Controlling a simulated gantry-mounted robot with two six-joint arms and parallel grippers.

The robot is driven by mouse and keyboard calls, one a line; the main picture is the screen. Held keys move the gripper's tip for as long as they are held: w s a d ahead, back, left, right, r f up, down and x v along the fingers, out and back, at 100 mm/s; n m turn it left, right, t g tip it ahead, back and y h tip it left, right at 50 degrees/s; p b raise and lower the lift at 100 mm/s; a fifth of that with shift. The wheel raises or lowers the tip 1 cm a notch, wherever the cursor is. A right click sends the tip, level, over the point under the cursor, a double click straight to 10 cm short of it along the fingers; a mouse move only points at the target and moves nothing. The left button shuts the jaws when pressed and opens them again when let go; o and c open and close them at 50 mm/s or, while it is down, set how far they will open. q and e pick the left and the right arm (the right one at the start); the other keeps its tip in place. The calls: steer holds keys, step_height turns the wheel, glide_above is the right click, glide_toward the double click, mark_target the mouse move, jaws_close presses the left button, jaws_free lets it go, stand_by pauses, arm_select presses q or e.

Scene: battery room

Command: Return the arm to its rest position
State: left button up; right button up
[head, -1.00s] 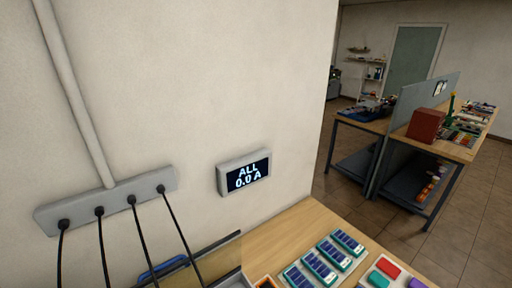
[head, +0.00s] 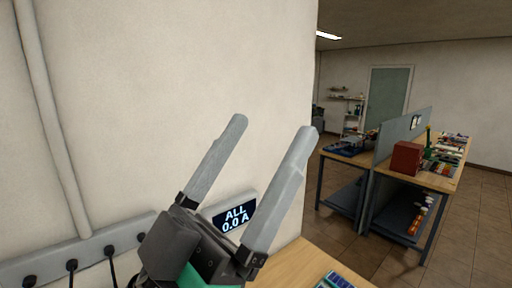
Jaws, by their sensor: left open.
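My left gripper (head: 268,137) stands in the lower middle of the head view, its two long grey fingers pointing up and spread wide apart. Nothing is between the fingers. It is in front of the wall and partly covers the wall display (head: 234,217), which reads "ALL 0.0 A". Its dark body and a green part show at the bottom edge; the rest of the arm is out of view. My right gripper is not in view.
A socket strip (head: 92,251) with black cables is on the wall at lower left. A wooden bench (head: 287,267) with a blue-topped module (head: 338,281) is at the bottom. Farther right stands a divided workbench (head: 451,182) with a red box (head: 407,158). Floor lies between.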

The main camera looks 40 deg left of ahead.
arm_select(q)
steer(key=shift+a, duration=0.1)
step_height(320, 180, up, 22)
steer(key=p, duration=2.2)
steer(key=shift+o, duration=0.4)
steer(key=shift+w+f, duration=0.1)
steer(key=shift+f, duration=0.15)
